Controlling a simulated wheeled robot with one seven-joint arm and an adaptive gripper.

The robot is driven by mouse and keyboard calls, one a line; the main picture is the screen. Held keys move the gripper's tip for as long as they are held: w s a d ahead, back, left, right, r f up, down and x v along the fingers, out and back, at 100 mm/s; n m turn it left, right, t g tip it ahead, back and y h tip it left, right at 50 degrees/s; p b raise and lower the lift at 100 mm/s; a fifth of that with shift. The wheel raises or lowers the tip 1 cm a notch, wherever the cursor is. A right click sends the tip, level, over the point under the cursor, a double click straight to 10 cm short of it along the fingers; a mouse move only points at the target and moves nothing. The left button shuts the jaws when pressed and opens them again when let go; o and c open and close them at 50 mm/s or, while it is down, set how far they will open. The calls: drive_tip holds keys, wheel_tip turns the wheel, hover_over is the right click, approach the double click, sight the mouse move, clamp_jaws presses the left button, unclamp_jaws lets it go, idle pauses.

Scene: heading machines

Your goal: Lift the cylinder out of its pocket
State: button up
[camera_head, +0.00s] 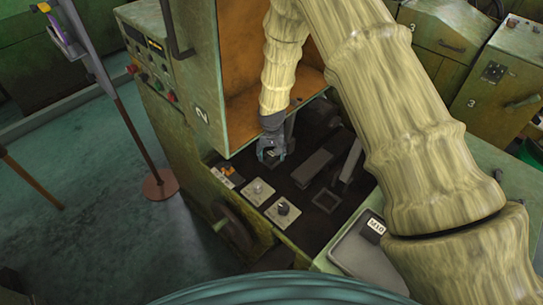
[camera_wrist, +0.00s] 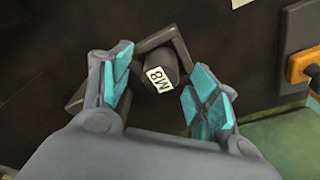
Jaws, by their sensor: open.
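A dark grey cylinder (camera_wrist: 153,55) with a white M8 label sits in a square dark pocket (camera_wrist: 183,42) in the wrist view. My gripper (camera_wrist: 160,68) is open, with one teal-padded finger on each side of the cylinder. Gaps show between the pads and the cylinder, and I cannot tell how deep the fingers reach. In the head view my gripper (camera_head: 270,153) points down over the dark machine bed, and it mostly hides the cylinder and pocket there.
Two light plates with knobs (camera_head: 258,191) (camera_head: 283,213) lie in front of my gripper. An empty square frame (camera_head: 326,200) and a dark bar (camera_head: 312,168) are to the right. A grey bin labelled M10 (camera_head: 362,252) stands nearer. The machine's green cabinet wall (camera_head: 165,75) rises at left.

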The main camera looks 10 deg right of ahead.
drive_tip(key=shift+c, duration=0.3)
clamp_jaws()
drive_tip(key=shift+r, duration=0.15)
